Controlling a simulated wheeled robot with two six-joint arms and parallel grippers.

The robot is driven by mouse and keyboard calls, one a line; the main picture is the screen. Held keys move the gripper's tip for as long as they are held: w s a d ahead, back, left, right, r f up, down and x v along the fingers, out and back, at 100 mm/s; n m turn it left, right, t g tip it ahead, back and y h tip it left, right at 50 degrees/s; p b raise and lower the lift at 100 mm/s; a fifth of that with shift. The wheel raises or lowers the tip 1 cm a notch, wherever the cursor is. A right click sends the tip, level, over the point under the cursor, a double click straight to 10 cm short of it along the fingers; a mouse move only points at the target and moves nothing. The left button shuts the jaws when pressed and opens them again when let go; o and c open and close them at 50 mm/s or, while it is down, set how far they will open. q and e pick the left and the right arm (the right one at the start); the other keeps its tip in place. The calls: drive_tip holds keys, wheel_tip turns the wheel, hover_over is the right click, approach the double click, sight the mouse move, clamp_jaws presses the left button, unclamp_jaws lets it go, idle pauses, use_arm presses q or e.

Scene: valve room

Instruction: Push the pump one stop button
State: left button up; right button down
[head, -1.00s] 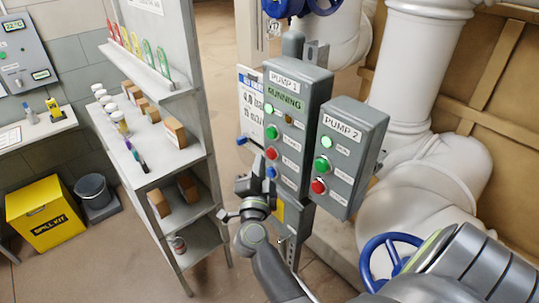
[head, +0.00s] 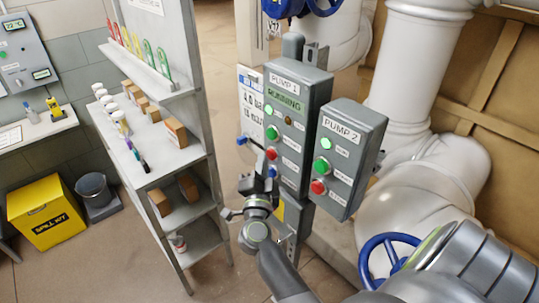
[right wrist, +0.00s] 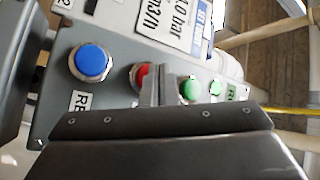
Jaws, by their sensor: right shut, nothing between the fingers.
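The pump one box (head: 300,97) is a grey panel labelled PUMP 1, with a green RUNNING display (head: 284,101). Down its front are a green light, a green button (head: 272,132), a red button (head: 271,154) and a blue button (head: 272,172). My right gripper (head: 262,160) is shut and empty, its fingertips close in front of the red button. In the right wrist view, the shut fingers (right wrist: 158,72) partly cover the red button (right wrist: 142,76); I cannot tell whether they touch it. The blue button (right wrist: 91,62) is left of them. My left gripper is out of view.
The PUMP 2 box (head: 349,150), with its own green and red buttons, stands close on the right. A shelf rack (head: 180,90) stands left of the panel. Large white pipes (head: 415,80) and a blue handwheel (head: 372,262) are at the right.

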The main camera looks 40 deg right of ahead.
drive_tip(key=shift+d+p, duration=0.35)
drive_tip(key=shift+d, duration=0.1)
idle(0.5)
drive_tip(key=shift+a, duration=0.85)
drive_tip(key=shift+a, duration=0.1)
drive_tip(key=a, duration=0.4)
drive_tip(key=shift+s+a+b, duration=0.25)
drive_tip(key=shift+a+b, duration=0.1)
drive_tip(key=shift+a, duration=0.05)
idle(0.5)
